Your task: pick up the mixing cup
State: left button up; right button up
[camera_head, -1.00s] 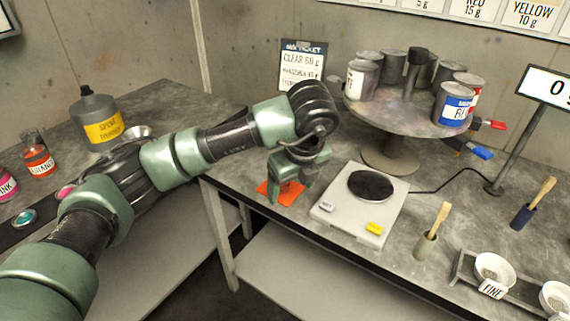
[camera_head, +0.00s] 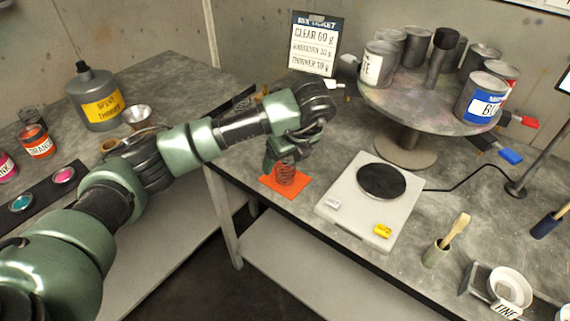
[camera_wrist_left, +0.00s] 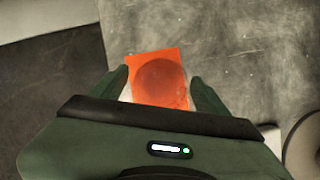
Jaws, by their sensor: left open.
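The mixing cup (camera_head: 286,174) looks see-through with ring lines, and stands on an orange square mat (camera_head: 301,190) near the front edge of the bench. In the left wrist view the cup (camera_wrist_left: 160,82) shows from above as a round, darker shape over the orange mat (camera_wrist_left: 141,61). My left gripper (camera_head: 284,160) is open above the cup. In the left wrist view its two fingers (camera_wrist_left: 165,85) lie one on each side of the cup, with no clear contact. The gripper's body hides part of the cup's top in the head view. My right gripper is not in view.
A white scale (camera_head: 345,212) with a dark round plate stands right of the mat. A turntable (camera_head: 415,101) with several paint cans stands behind it. A holder with a wooden stick (camera_head: 437,252) is at the front right. A thinner bottle (camera_head: 97,103) stands on the left bench.

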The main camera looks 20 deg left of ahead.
pick_arm(q)
jog(key=c, duration=1.3)
jog(key=shift+c, duration=0.4)
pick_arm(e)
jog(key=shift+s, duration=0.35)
pick_arm(q)
jog(key=shift+r, duration=0.1)
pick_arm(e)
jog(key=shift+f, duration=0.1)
